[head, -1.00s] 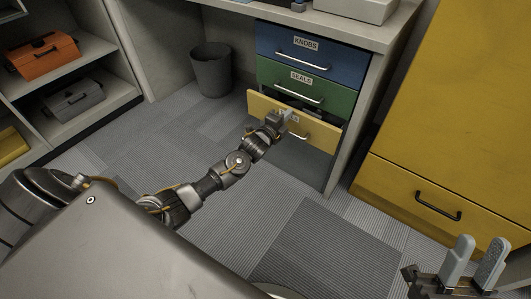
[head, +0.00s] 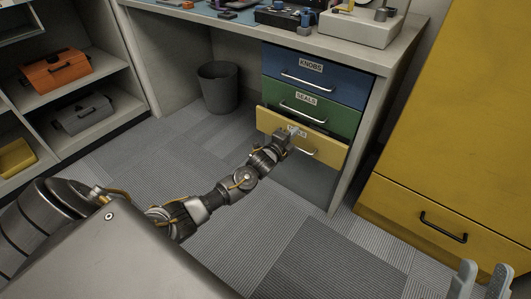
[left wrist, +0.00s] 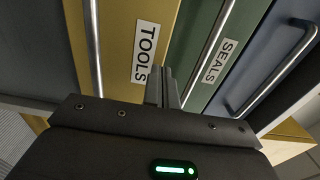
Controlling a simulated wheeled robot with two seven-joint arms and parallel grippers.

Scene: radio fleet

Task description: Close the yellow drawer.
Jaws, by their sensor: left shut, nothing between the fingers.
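The yellow drawer (head: 320,154) is the lowest of the three under the bench and sticks out slightly past the green drawer (head: 312,108) above it. In the left wrist view its yellow face (left wrist: 118,45) carries a TOOLS label and a metal bar handle. My left gripper (head: 292,132) is shut and empty, at the drawer's front near the label. In the left wrist view its fingers (left wrist: 163,85) are together by the end of the label; I cannot tell whether they touch the face. My right gripper (head: 482,277) is open and empty at the lower right, partly cut off.
The blue KNOBS drawer (head: 313,78) is above the green SEALS drawer; both look shut. A grey bin (head: 219,88) stands left of the drawers. A large yellow cabinet (head: 455,130) is at the right. Shelves with toolboxes stand at the left. The floor (head: 330,255) before the drawers is clear.

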